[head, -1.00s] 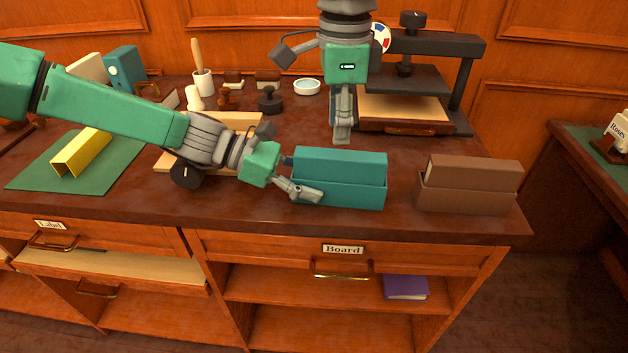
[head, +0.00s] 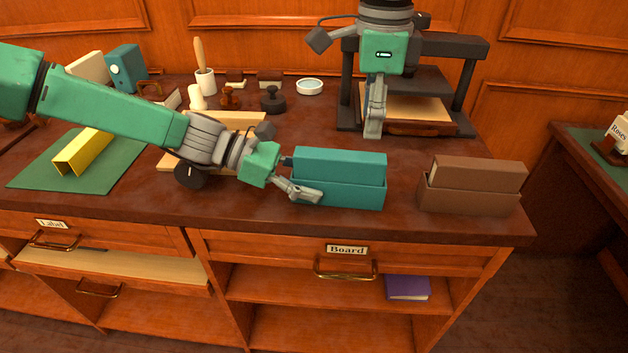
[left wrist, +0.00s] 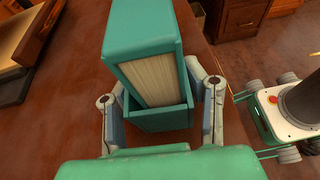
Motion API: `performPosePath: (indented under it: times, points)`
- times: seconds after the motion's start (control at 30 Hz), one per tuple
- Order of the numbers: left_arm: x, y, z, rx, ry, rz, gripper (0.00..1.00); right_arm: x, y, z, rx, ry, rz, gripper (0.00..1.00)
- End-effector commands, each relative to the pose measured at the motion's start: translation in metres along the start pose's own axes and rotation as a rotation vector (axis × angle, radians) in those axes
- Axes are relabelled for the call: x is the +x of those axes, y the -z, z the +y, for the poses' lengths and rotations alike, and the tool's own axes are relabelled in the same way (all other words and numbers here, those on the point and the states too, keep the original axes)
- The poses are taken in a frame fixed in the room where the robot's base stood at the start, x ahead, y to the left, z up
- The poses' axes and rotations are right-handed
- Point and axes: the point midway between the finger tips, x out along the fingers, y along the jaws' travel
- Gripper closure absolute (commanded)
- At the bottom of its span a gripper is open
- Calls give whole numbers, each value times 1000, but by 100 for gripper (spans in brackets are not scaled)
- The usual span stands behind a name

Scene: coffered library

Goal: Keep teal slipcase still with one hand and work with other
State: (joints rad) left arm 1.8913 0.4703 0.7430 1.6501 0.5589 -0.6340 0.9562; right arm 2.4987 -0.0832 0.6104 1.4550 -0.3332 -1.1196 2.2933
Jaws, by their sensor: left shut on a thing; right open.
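The teal slipcase (head: 350,194) stands on the desk near its front edge, with a teal book (head: 340,163) sticking up out of it. My left gripper (head: 300,188) is shut on the slipcase at its left end. In the left wrist view its fingers (left wrist: 160,118) lie along both sides of the slipcase (left wrist: 158,122), and the book's pale page edges (left wrist: 155,78) show above the rim. My right gripper (head: 374,128) is open and empty, pointing down behind and above the book, apart from it.
A brown slipcase (head: 468,200) with a brown book stands to the right. A press (head: 350,90) with a board stands behind my right gripper. A yellow folded piece (head: 84,152) lies on a green mat (head: 40,175) at left. Desk between the two slipcases is clear.

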Motion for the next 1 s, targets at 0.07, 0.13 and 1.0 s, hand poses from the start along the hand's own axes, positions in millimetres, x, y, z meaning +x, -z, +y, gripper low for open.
performPosePath:
  times: [0.07, 0.13, 1.0]
  points:
    - [0, -1, 0, 0, 0, -1, 90, -1, 7, 0, 26, -1, -1, 57]
    - [0, -1, 0, 0, 0, -1, 90, 3, 9, 0, 33, -3, -2, 57]
    - [0, -1, 0, 1, 1, -2, 90, 97, 8, 1, 31, -1, -3, 57]
